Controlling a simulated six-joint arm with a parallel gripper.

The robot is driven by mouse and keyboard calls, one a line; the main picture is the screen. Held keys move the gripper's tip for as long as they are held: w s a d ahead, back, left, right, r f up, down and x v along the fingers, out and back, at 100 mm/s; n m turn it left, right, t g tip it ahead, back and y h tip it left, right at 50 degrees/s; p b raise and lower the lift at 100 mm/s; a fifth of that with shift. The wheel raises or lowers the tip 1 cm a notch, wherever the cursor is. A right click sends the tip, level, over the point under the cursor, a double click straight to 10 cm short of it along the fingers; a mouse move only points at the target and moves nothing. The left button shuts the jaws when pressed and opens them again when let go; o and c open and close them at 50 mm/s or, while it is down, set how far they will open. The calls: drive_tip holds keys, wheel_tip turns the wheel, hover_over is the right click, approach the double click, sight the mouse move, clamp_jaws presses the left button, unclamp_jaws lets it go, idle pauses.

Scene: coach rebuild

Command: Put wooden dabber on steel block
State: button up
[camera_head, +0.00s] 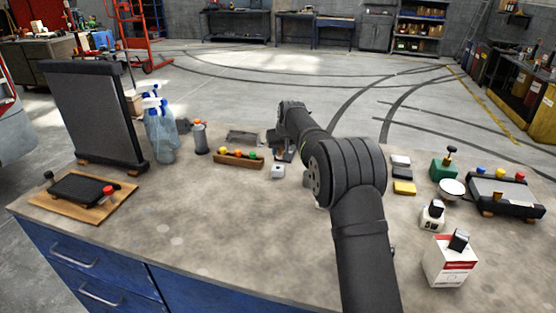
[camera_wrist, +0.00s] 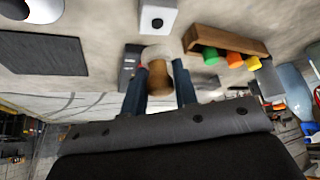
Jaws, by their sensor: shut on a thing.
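The wooden dabber (camera_wrist: 158,76) is a short brown cylinder with a pale end. It sits between the two fingers of my gripper (camera_wrist: 160,88), which is shut on it. In the head view my gripper (camera_head: 284,150) is beyond the small white block, largely hidden by my arm, and the dabber cannot be made out. I cannot tell for sure which thing is the steel block. A flat dark grey slab (camera_wrist: 42,45) lies at the left in the wrist view, apart from the dabber. A dark block (camera_wrist: 130,64) shows just beside the left finger.
A small white block (camera_head: 278,171) with a dark spot lies near a wooden rack (camera_head: 238,161) of coloured caps. Spray bottles (camera_head: 160,135) stand left. A white dish (camera_head: 452,189), a green block (camera_head: 444,169) and boxes (camera_head: 450,262) stand right. The front middle of the bench is clear.

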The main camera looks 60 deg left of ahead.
sight(279, 155)
drive_tip(key=shift+s+a+f, duration=0.3)
drive_tip(key=shift+a+f, duration=0.05)
drive_tip(key=shift+f, duration=1.9)
drive_tip(key=o, duration=0.9)
drive_tip(key=shift+f, duration=0.1)
drive_tip(key=shift+o, duration=0.2)
drive_tip(key=v, duration=1.2)
